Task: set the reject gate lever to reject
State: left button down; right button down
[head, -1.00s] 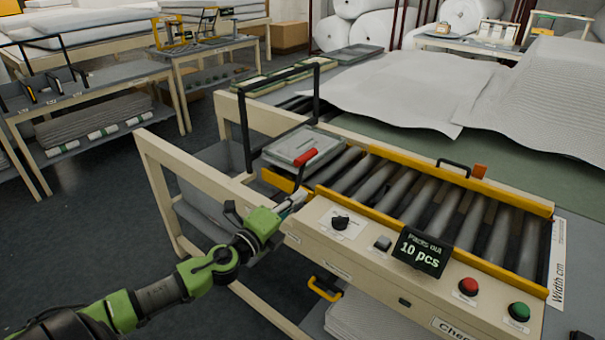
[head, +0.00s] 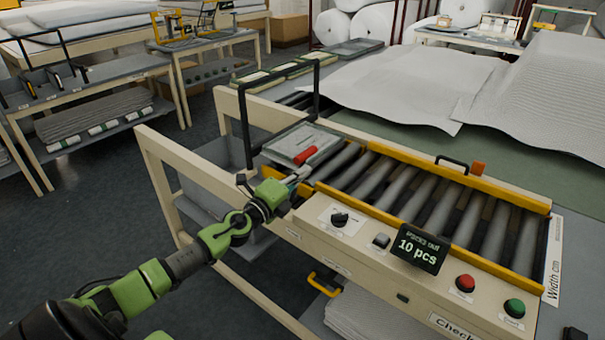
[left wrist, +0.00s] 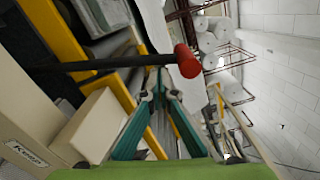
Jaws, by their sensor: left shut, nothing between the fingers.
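The reject gate lever has a red grip (head: 305,155) on a dark rod and stands at the left end of the roller conveyor. In the left wrist view its red knob (left wrist: 187,60) is close ahead, with the black rod running left across the picture. My left gripper (head: 301,173) is shut and empty, just below the red grip, and hides most of the rod in the head view. In the left wrist view the shut fingertips (left wrist: 160,86) lie just below the rod and knob. I cannot tell whether they touch. A "Keep" label (left wrist: 26,154) shows at lower left. My right gripper is not in view.
A grey tray-like pack (head: 301,143) lies on the rollers behind the lever. A black frame (head: 247,125) rises at its left. The control panel with a knob (head: 339,219), display (head: 420,249) and red (head: 465,283) and green (head: 515,307) buttons runs right.

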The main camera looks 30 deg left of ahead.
pick_arm(q)
jog(key=shift+a+r, duration=0.1)
jog(key=shift+a, duration=0.05)
jog(key=shift+a+r+n, duration=0.15)
jog(key=shift+a+n, duration=0.1)
jog(key=shift+n, duration=0.05)
jog(key=shift+a, duration=0.1)
jog(key=a+n, duration=0.6)
jog(key=a, duration=0.4)
jog(key=shift+w+a+r+b, duration=0.25)
jog(key=shift+w+r+b, duration=0.05)
jog(key=shift+w+r, duration=0.15)
dwell(0.3)
jog(key=shift+a, duration=0.15)
dwell(0.4)
